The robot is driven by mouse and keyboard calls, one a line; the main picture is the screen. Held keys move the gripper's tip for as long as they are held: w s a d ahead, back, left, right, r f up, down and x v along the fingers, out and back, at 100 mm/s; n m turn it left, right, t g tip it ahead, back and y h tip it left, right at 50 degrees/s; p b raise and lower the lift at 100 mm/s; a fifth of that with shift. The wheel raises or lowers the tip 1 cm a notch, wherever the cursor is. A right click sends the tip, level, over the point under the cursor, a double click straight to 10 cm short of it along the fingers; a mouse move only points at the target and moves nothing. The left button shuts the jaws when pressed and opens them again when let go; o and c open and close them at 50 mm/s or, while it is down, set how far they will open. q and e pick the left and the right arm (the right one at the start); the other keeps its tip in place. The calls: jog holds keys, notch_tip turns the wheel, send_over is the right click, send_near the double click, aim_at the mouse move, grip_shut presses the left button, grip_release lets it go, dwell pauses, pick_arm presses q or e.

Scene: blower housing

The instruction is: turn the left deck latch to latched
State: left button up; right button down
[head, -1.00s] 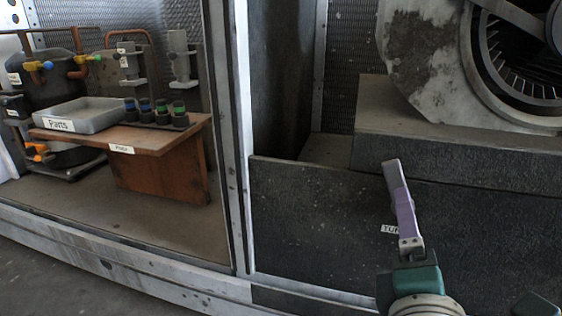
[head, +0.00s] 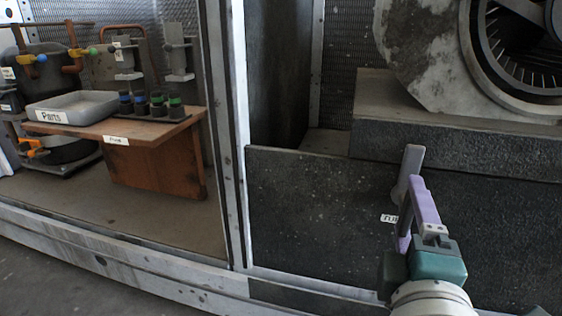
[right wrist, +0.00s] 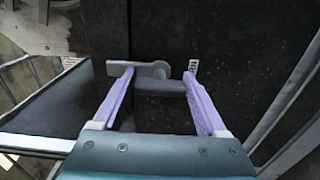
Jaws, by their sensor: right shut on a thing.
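The left deck latch (head: 411,162) is a grey handle on the dark front panel, its upper end standing near the panel's top edge and leaning slightly right. It also shows in the right wrist view (right wrist: 152,70), reaching between the purple fingers. My right gripper (head: 412,190), with a green body and purple fingers, is shut on the latch. In the head view the fingers and green body hide the lower part of the latch. A small white label (head: 388,218), partly covered, is beside the fingers. My left gripper is not in view.
The dark panel (head: 310,205) rises below the grey blower housing (head: 425,75). A pale upright post (head: 236,130) divides off the left bay. There, a wooden stand (head: 150,170) bears a grey parts tray (head: 72,108) and several capped bottles (head: 158,104).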

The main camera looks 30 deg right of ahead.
jog(key=shift+c, duration=1.9)
grip_release()
jog(key=o, duration=0.4)
jog(key=shift+d, duration=0.1)
jog(key=shift+s+a+p, duration=0.3)
jog(key=shift+a, duration=0.15)
jog(key=p+v, duration=0.2)
jog(key=v, duration=0.7)
jog(key=shift+d, duration=0.1)
